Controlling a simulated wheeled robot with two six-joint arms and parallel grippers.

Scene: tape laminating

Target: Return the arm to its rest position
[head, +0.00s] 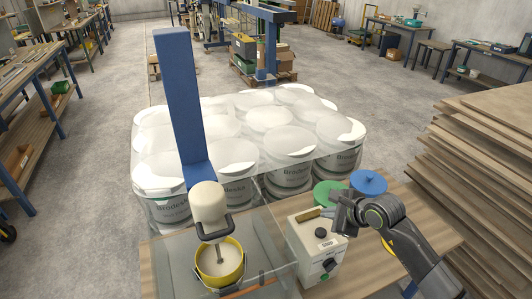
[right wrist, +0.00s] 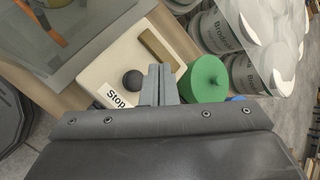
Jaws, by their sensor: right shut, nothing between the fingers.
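My right gripper (head: 337,212) is shut and empty above the right edge of the cream control box (head: 304,228). In the right wrist view its two grey fingers (right wrist: 160,72) are together, with the box (right wrist: 112,72) behind them. The box has a "Stop" label, a black knob (right wrist: 132,79) and a tan bar (right wrist: 160,48) on top. My right arm reaches in from the lower right. My left gripper is out of view.
A green spool (head: 329,193) and a blue spool (head: 368,183) stand close to my right gripper. A mixer over a yellow bucket (head: 220,268) is at the left behind clear panels. Wrapped white pails (head: 264,119) stand beyond, and stacked boards (head: 490,160) are at the right.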

